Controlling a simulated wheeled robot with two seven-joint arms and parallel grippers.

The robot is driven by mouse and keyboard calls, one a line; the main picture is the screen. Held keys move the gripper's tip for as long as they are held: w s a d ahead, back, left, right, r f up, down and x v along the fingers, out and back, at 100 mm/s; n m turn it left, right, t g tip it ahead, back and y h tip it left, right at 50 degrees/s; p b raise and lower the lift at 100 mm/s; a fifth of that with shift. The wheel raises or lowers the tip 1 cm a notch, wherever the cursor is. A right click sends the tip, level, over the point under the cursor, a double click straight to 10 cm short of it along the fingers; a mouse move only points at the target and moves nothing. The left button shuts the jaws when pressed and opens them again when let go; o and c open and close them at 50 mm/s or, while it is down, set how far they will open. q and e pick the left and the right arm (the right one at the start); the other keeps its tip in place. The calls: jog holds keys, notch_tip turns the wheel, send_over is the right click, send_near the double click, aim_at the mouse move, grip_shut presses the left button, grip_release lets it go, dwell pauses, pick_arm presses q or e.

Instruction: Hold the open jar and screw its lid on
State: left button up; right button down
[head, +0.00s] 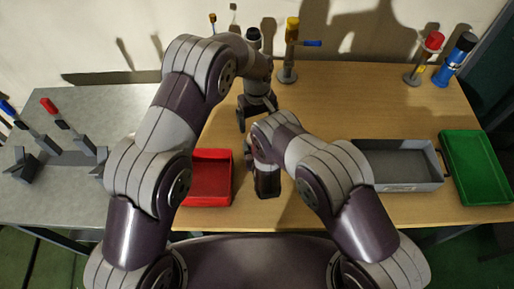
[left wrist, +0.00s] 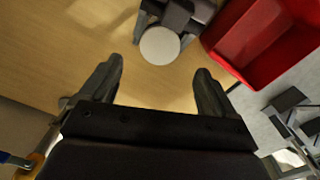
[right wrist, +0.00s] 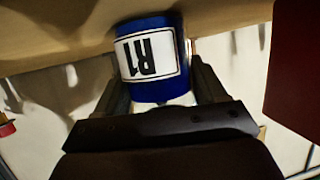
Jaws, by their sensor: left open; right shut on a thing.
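My right gripper (right wrist: 160,75) is shut around a blue jar (right wrist: 151,45) with a white label marked R1, upside down in the right wrist view. In the left wrist view, a round white top (left wrist: 160,45) sits at the dark fingers of my right gripper. I cannot tell whether this is the lid or the jar's mouth. My left gripper (left wrist: 160,68) is open, pointing down with its fingers apart and nothing clearly between them. The white top lies just beyond the gap between its fingertips. The head view shows the left gripper (head: 257,108) over the table; my right arm hides the jar.
A red tray (head: 222,178) is left of my right gripper. A grey bin (head: 400,188) and a green tray (head: 476,165) stand at the right. A yellow-topped stand (head: 290,50) with a blue handle is behind. A blue bottle (head: 452,62) stands at the back right.

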pick_arm(q)
notch_tip(320, 180, down, 8)
dwell(0.5)
jog(key=c, duration=1.1)
jog(key=m, duration=0.6)
jog(key=shift+m, duration=0.4)
jog(key=shift+c, duration=0.3)
jog(key=o, duration=1.2)
